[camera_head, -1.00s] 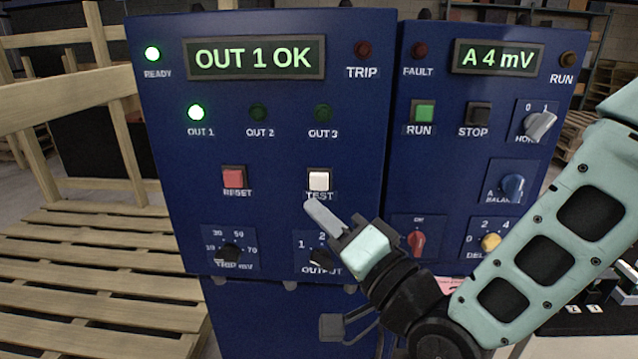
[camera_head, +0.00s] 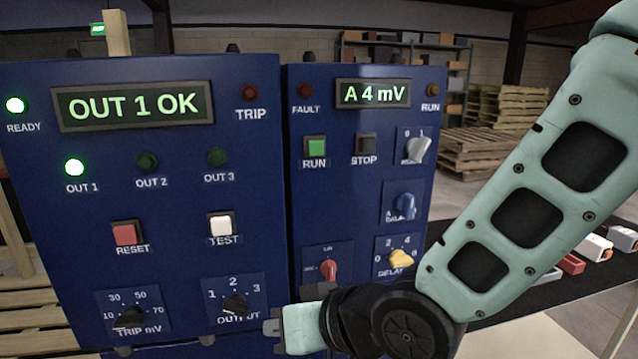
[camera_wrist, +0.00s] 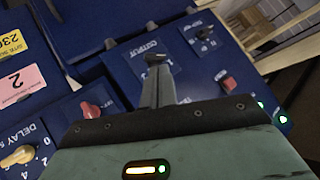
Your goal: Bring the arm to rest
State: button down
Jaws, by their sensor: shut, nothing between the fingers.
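My gripper (camera_head: 272,327) is low in front of the left blue control panel (camera_head: 185,275), at the bottom of the head view just below the OUTPUT knob (camera_head: 235,303). The wrist view shows its fingers (camera_wrist: 158,75) shut and empty, overlapping the OUTPUT knob (camera_wrist: 155,59) in the picture. I cannot tell whether they touch it. My arm bends from there up to the right. The left display (camera_head: 133,105) reads OUT 1 OK, with READY and OUT 1 lit green. The white TEST button (camera_head: 220,224) is clear of my gripper.
The right blue panel (camera_head: 370,160) reads A 4 mV and has several knobs close to my arm. A dark table (camera_head: 520,293) with small items stands at the right. Wooden pallets (camera_head: 490,155) stand behind. A pallet (camera_head: 30,320) lies at the left.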

jog(key=s+d+n+g+h, duration=0.1)
jog(key=s+d+g+h, duration=0.2)
jog(key=s+d, duration=0.3)
jog(key=s+d+n+g+h, duration=0.1)
jog(key=s+d+g+h, duration=0.2)
jog(key=d, duration=1)
jog(key=s+f+h, duration=0.1)
jog(key=s+h, duration=0.1)
jog(key=s, duration=0.2)
jog(key=shift+d+h, duration=0.2)
jog(key=shift+h, duration=0.1)
